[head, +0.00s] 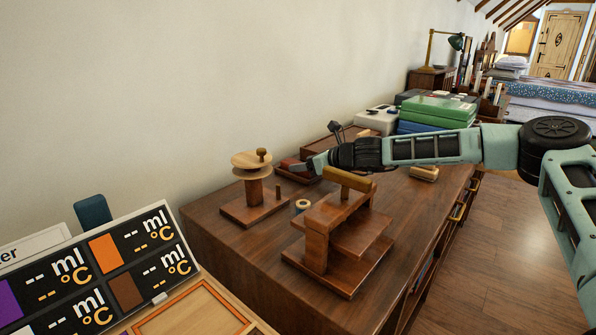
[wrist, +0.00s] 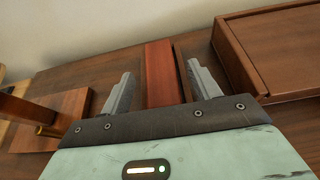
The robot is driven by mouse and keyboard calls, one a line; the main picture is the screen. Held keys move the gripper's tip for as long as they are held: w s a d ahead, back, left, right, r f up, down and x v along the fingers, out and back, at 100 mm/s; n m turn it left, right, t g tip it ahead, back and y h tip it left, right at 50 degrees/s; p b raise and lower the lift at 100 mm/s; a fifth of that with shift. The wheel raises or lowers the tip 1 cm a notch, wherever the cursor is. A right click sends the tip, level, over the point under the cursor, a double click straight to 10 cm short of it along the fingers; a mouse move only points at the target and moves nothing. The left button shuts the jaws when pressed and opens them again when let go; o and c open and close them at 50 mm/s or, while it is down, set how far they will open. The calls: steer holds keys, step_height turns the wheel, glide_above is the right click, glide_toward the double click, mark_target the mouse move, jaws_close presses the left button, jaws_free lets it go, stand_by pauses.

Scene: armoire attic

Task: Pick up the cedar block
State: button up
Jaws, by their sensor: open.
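A reddish-brown block, which looks like the cedar block (wrist: 162,62), lies on the dresser side away from me. In the wrist view it sits between my two fingers, with its near end hidden by my gripper (wrist: 160,78). The fingers are open, with a gap visible to the left of the block; a dark thin edge runs between the block and the right finger. In the head view the reddish block (head: 291,164) shows just left of my gripper (head: 308,167), partly hidden by it. I cannot tell whether the fingers touch it.
A brown lidded box (wrist: 285,45) stands close on the right in the wrist view. A wooden stand with round discs (head: 254,190) is left of my gripper. A stepped wooden stand (head: 318,245) is nearer. Green boxes (head: 438,108) and a pale block (head: 425,173) are farther right.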

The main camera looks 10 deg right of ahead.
steer(key=shift+w+a+f, duration=0.2)
steer(key=shift+w+a, duration=0.05)
steer(key=shift+w, duration=0.15)
steer(key=c, duration=1.1)
